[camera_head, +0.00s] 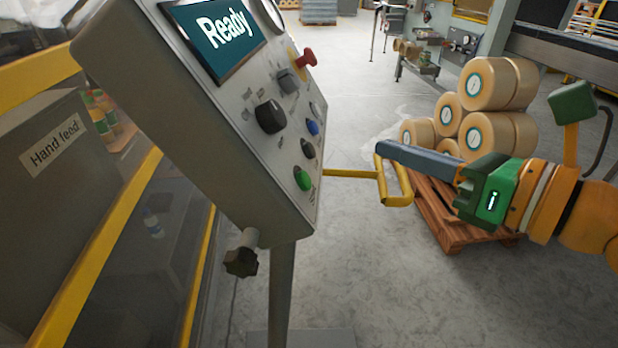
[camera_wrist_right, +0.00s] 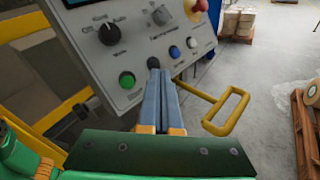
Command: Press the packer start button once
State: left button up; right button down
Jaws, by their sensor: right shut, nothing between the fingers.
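The control panel (camera_head: 215,125) stands tilted on a post at centre left, and its screen (camera_head: 218,32) reads "Ready". A green button (camera_head: 302,178) sits low on the panel face; it also shows in the right wrist view (camera_wrist_right: 127,80). No label naming the start button is legible. My right gripper (camera_head: 382,147) is shut and empty, with its long grey-blue fingers pointing at the panel from the right. In the wrist view the fingertips (camera_wrist_right: 161,72) appear to the right of the green button, over the dark button's column; a gap shows in the head view. My left gripper is out of view.
Beside the green button are a dark button (camera_head: 308,149), a blue button (camera_head: 313,127), a black knob (camera_head: 270,117) and a red stop button (camera_head: 305,59). A yellow handle (camera_head: 393,199) sticks out from the panel near my fingers. Tape rolls (camera_head: 485,134) stand on a pallet behind.

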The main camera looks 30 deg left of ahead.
aim_at(305, 180)
jog(key=s+a+f+b, duration=0.2)
jog(key=a+f+b, duration=0.1)
jog(key=a, duration=0.3)
jog(key=shift+s+a+f, duration=0.25)
jog(key=shift+f, duration=0.35)
dwell(1.5)
jog(key=shift+s+a+f+b, duration=0.15)
jog(key=shift+a+f+b, duration=0.05)
jog(key=shift+a+b, duration=0.2)
